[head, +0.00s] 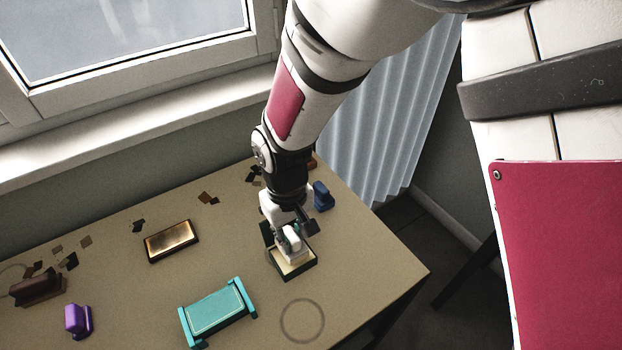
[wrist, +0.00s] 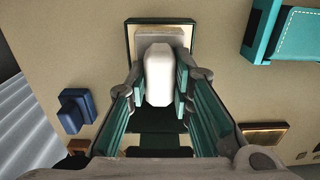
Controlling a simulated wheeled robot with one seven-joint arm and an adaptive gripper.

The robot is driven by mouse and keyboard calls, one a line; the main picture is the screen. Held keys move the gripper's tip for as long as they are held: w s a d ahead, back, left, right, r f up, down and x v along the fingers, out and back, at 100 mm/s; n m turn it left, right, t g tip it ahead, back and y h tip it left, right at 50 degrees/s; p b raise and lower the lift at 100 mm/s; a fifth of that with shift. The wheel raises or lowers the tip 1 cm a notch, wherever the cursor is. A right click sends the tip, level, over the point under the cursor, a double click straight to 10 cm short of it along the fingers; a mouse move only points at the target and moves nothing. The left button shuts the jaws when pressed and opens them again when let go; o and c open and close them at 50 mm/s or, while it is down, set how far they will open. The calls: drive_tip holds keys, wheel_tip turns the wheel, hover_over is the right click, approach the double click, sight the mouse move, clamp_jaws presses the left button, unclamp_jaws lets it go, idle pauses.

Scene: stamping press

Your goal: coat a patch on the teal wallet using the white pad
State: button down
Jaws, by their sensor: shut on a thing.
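The teal wallet (head: 216,312) lies on the table at the front middle, in or against a teal holder with raised ends. In the wrist view the wallet (wrist: 303,32) is at the upper right. The white pad (wrist: 158,75) has a pale rounded handle and a greyish base. My gripper (wrist: 158,88) is shut on its handle, one finger on each side. In the head view my gripper (head: 289,238) is low over a dark-rimmed tray (head: 297,272) with a cream inside. The pad is at this tray; whether it touches the inside is hard to tell.
A dark-framed, gold-topped block (head: 171,241) lies left of the tray. A blue stamp (head: 322,196) stands behind it. A purple stamp (head: 77,320) and a brown stamp (head: 37,287) are at the left. A ring mark (head: 302,320) is on the clear table at the front right.

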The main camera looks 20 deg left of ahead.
sight(290, 234)
drive_tip(key=shift+r+p, duration=1.25)
drive_tip(key=shift+r, duration=1.2)
